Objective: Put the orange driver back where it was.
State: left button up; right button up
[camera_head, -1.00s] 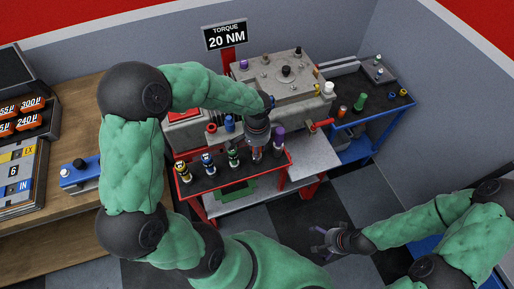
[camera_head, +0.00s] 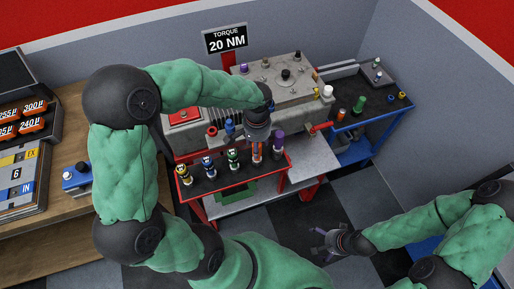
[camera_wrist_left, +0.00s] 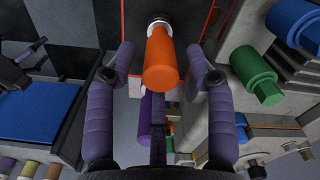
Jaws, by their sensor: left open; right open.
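The orange driver (camera_head: 257,153) stands in the red-rimmed tool tray (camera_head: 216,186), in the row of drivers and next to the purple driver (camera_head: 278,146). In the left wrist view the orange driver (camera_wrist_left: 160,62) shows with a pale collar at its far end. My left gripper (camera_head: 257,136) is just above it. In the left wrist view its fingers (camera_wrist_left: 160,66) are spread on both sides of the orange handle, with gaps between. My right gripper (camera_head: 325,243) is open and empty over the floor, in front of the tray. The driver's lower end is hidden.
Yellow (camera_head: 185,173), blue (camera_head: 208,166) and green (camera_head: 233,158) drivers stand left of the orange one. The grey engine block (camera_head: 285,80) is close behind the tray. A blue cart (camera_head: 372,118) stands at right, a wooden bench (camera_head: 60,225) at left.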

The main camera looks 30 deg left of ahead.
pick_arm(q)
notch_tip(320, 180, up, 7)
jog(key=shift+r+p, duration=0.2)
jog(key=shift+p, duration=0.55)
pick_arm(e)
jog(key=shift+r, duration=0.9)
